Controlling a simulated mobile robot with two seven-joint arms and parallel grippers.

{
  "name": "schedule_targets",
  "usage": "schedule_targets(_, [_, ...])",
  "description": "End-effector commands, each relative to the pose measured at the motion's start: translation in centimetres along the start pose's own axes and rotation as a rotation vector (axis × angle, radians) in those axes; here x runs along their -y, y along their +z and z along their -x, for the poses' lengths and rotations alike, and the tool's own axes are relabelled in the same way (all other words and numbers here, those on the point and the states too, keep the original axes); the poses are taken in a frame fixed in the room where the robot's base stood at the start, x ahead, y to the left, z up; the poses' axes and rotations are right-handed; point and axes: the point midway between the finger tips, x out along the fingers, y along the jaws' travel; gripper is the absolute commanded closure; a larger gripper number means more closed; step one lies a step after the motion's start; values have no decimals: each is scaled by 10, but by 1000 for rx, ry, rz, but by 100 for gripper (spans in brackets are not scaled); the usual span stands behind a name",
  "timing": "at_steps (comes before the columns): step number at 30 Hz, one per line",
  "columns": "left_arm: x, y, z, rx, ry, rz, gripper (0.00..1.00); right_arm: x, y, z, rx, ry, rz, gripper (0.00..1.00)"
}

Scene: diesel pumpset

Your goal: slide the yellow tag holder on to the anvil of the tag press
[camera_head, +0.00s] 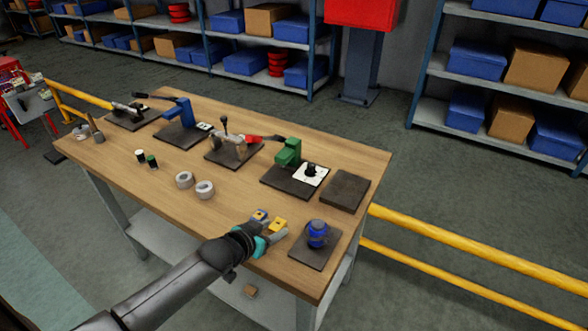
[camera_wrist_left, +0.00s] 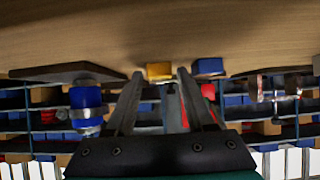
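My left gripper (camera_head: 275,231) is low at the table, at the yellow holder. In the left wrist view, which is upside down, the yellow holder (camera_wrist_left: 160,71) shows between and just beyond the open fingertips, with gaps on both sides. Several bench tools stand along the back: a green one (camera_head: 289,153), a grey one (camera_head: 229,149) and a blue one (camera_head: 183,116). I cannot tell which is the tag press. My right gripper is not in view.
A blue round part (camera_head: 317,234) on a dark plate stands right of my left gripper. A bare dark plate (camera_head: 345,190) lies at the right. Two grey rings (camera_head: 204,189) lie mid-table. A yellow rail (camera_head: 470,248) runs beyond the right edge. The table between rings and gripper is clear.

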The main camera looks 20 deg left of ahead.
Motion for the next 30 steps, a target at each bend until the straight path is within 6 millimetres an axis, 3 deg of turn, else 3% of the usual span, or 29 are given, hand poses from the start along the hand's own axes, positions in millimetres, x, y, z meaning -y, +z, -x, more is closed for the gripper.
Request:
schedule_targets(2, [0,0,0,0,0,0,56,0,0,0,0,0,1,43])
schedule_targets(12, [0,0,0,0,0,0,94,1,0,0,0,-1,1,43])
schedule_targets(30, [0,-4,2,-1,0,0,94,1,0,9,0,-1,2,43])
